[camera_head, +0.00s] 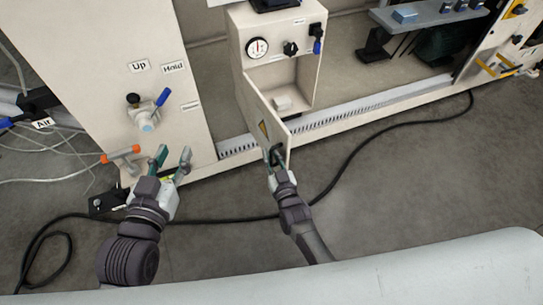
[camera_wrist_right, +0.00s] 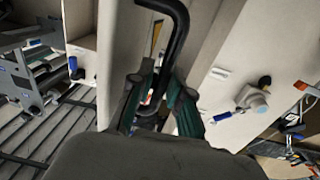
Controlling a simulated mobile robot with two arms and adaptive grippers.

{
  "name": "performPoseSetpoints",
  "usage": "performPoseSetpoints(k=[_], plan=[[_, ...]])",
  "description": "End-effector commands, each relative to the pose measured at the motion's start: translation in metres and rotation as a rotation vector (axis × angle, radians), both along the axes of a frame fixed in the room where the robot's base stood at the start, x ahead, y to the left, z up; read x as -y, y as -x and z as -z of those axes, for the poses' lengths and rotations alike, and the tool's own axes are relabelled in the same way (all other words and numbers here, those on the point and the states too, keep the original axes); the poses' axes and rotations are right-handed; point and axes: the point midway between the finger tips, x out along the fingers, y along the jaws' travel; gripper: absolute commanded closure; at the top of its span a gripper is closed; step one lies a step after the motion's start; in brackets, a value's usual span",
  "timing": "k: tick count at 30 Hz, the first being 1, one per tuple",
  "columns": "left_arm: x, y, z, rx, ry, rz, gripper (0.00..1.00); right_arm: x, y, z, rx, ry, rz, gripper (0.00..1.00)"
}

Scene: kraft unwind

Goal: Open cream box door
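The cream box (camera_head: 242,38) stands at the top middle of the head view, with a gauge and knobs on its front. Its door (camera_head: 261,118) is swung outward, and the inside of the box shows. The door has a black handle (camera_wrist_right: 180,30), seen close in the right wrist view. My right gripper (camera_head: 276,160) is at the door's outer edge; its green fingers (camera_wrist_right: 163,85) close in on both sides of the handle. My left gripper (camera_head: 172,155) is open and empty, in front of the large cream panel, apart from the door.
A large cream cabinet (camera_head: 100,50) with a blue-handled valve (camera_head: 149,115) stands at the left. An orange-handled fitting (camera_head: 120,154) is close to my left gripper. A black cable (camera_head: 345,165) crosses the otherwise clear grey floor.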

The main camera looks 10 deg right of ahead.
Motion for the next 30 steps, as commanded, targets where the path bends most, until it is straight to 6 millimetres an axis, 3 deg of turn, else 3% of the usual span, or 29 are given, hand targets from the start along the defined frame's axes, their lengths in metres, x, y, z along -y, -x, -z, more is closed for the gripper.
performPoseSetpoints(k=[11,24,30], plan=[[-0.002,-0.001,0.000,0.002,-0.003,-0.002,0.60,0.001,0.007,0.003,-0.006,0.000,0.000,0.77],[-0.001,-0.001,0.000,0.001,-0.002,-0.003,0.60,0.016,0.090,0.003,-0.006,0.001,-0.001,0.77],[-0.001,0.000,0.000,0.000,-0.003,-0.003,0.60,0.020,0.113,0.002,-0.003,0.000,-0.001,0.77]])
